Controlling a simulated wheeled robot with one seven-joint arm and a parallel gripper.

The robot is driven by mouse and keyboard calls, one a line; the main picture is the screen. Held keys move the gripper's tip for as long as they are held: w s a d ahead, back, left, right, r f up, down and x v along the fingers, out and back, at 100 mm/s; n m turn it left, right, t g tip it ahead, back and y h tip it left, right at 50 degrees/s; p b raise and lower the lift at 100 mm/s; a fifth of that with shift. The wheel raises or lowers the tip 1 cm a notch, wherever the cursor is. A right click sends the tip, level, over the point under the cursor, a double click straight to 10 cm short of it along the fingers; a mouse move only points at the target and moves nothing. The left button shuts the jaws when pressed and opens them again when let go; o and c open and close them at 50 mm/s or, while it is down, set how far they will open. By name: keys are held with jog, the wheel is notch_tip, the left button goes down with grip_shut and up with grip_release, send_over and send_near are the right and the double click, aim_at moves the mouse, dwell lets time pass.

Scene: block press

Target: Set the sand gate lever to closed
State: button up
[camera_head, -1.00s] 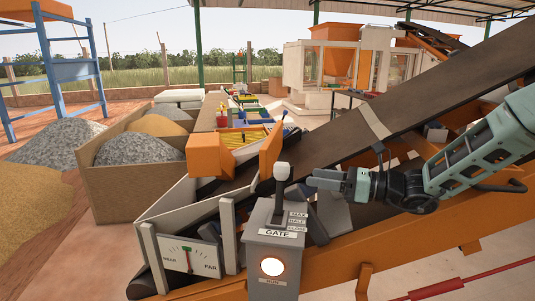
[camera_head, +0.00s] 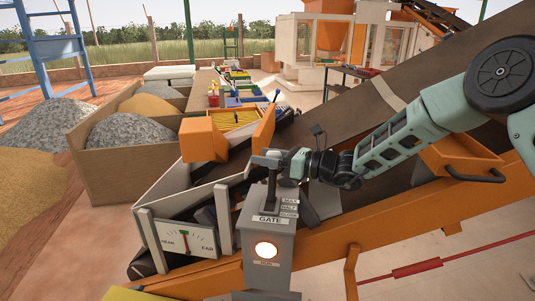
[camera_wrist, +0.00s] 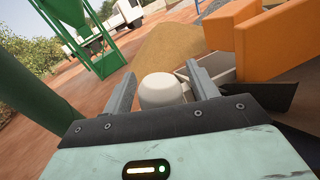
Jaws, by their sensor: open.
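The gate lever (camera_head: 270,194) stands up from the top of a grey control box labelled GATE. Labels MAX, HALF and one partly readable as CLOSE run down the right side of its slot. The shaft looks close to upright, towards the MAX end; its exact setting is hard to tell. My gripper (camera_head: 266,161) is at the top of the lever and partly hides its knob. In the wrist view the pale round knob (camera_wrist: 160,91) lies between the two open fingers of my gripper (camera_wrist: 161,77). I cannot tell whether either finger touches it.
The box carries a lit RUN lamp (camera_head: 266,250). The dark conveyor belt (camera_head: 345,125) rises to the right under my arm.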

grip_shut()
jog(key=shift+f+b, duration=0.1)
jog(key=shift+b, duration=0.2)
jog(key=s+n+b, duration=0.1)
jog(key=b, duration=0.2)
jog(key=shift+s, duration=0.2)
jog(key=s+a+n+y+b, duration=0.1)
jog(key=s+n+b, duration=0.7)
jog(key=b, duration=1.2)
jog(key=shift+s+y, duration=0.4)
jog(key=shift+s, duration=0.35)
jog(key=shift+g, duration=0.4)
grip_release()
